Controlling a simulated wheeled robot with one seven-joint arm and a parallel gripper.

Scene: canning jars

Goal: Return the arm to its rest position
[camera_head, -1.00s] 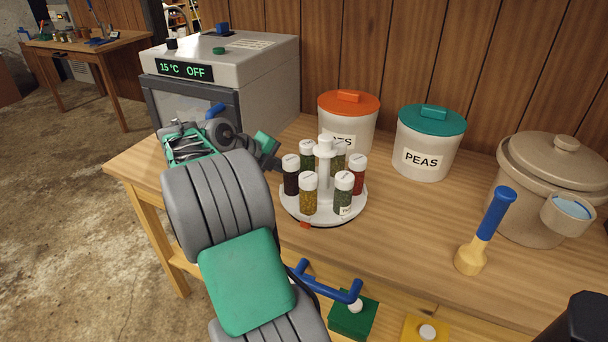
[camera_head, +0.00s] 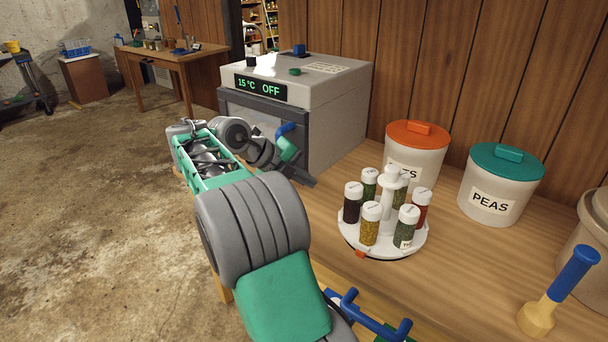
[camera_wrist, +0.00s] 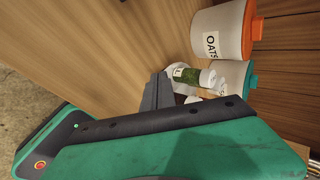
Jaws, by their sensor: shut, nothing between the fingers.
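My arm is folded, with its green and grey links running up from the bottom of the head view. My gripper (camera_head: 303,180) is at its far end, over the left part of the bench and in front of the grey oven-like appliance (camera_head: 315,95). In the wrist view my gripper (camera_wrist: 157,93) shows as dark fingers close together, shut and empty. The white spice carousel (camera_head: 350,236) with several jars stands to the right of the gripper, apart from it in the head view.
An orange-lidded canister (camera_head: 414,157) and a teal-lidded PEAS canister (camera_head: 500,186) stand behind the carousel. A blue-handled tool (camera_head: 558,290) stands at the right. A blue handle (camera_head: 366,315) is low at the bench front. The floor (camera_head: 90,210) left of the bench is clear.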

